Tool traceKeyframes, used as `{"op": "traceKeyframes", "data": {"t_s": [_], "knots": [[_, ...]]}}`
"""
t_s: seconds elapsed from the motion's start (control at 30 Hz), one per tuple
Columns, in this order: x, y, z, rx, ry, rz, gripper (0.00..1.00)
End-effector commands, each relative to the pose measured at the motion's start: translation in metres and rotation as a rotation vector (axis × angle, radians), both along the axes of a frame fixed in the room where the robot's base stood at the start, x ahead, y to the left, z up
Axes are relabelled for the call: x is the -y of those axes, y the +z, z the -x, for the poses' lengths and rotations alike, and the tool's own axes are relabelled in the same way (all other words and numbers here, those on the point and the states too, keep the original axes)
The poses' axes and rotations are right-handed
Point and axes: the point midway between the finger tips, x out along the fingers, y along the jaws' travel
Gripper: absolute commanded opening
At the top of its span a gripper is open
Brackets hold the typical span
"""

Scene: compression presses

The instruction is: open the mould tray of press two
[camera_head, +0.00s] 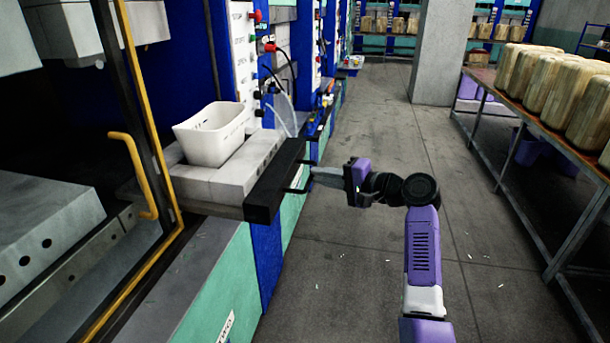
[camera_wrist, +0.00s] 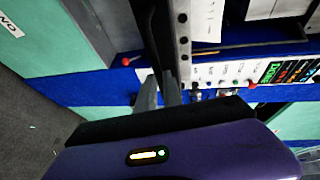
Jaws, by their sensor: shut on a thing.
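The mould tray of the press is a grey slab (camera_head: 205,187) with a black front bar (camera_head: 270,190). It juts out over the teal and blue press front. A thin dark handle (camera_head: 297,188) stands off the bar's right side. My gripper (camera_head: 312,175) reaches in from the right and is shut on this handle. In the wrist view the gripper fingers (camera_wrist: 160,90) close at the dark bar, and the exact grip is partly hidden. A sign (camera_wrist: 10,25) reading TWO is on the press front.
A white bin (camera_head: 212,134) stands on or just behind the slab. A yellow guard handle (camera_head: 137,175) is at the left. A control panel (camera_head: 240,60) with cables is behind. A table (camera_head: 560,140) with wooden-looking blocks lines the right. The floor (camera_head: 370,260) between is clear.

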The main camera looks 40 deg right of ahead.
Motion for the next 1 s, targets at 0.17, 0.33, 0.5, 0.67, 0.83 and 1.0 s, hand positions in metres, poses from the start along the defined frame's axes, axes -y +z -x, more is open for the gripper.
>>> {"op": "traceKeyframes", "data": {"t_s": [0.17, 0.33, 0.5, 0.67, 0.83, 1.0], "knots": [[0.0072, -0.0127, 0.008, -0.023, -0.006, -0.002, 0.0], [0.0077, -0.0129, 0.009, -0.023, -0.004, -0.002, 0.0], [0.0075, -0.0129, 0.009, -0.023, -0.004, -0.002, 0.0], [0.0071, -0.0125, 0.0087, -0.022, -0.003, -0.003, 0.32], [0.0064, -0.009, 0.0079, -0.017, -0.002, -0.001, 0.32], [0.006, -0.0065, 0.0076, -0.013, -0.002, 0.0, 0.32]]}}
